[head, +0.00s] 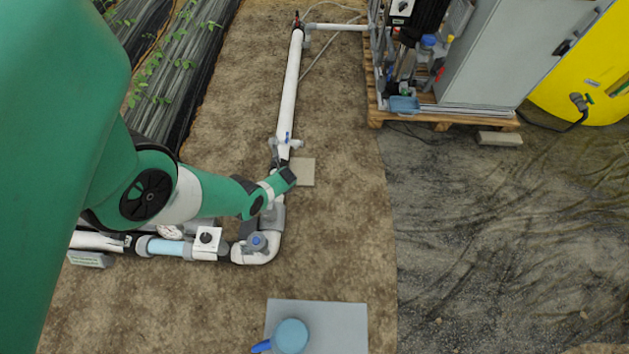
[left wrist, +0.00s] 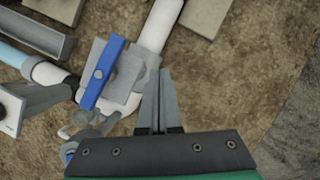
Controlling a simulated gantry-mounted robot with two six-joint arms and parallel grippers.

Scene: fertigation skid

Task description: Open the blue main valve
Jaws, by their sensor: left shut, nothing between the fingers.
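The blue main valve's handle (left wrist: 103,73) shows in the left wrist view as a flat blue bar on a grey valve body (left wrist: 128,72) on the white pipe (left wrist: 160,22). In the picture the bar slants roughly along the line of the pipe. My left gripper (left wrist: 163,75) is shut and empty, its fingers just right of the valve body with a gap between them and the blue bar. In the head view, my left wrist covers the valve, and neither the handle nor the fingertips can be made out. My right gripper is not in view.
The white pipe runs away from an elbow (head: 263,253) with a blue cap. A white box with a black knob (head: 207,238) sits left of it. A grey slab (head: 340,325) carries a blue-handled round item (head: 291,336). Open soil lies right of the pipe.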

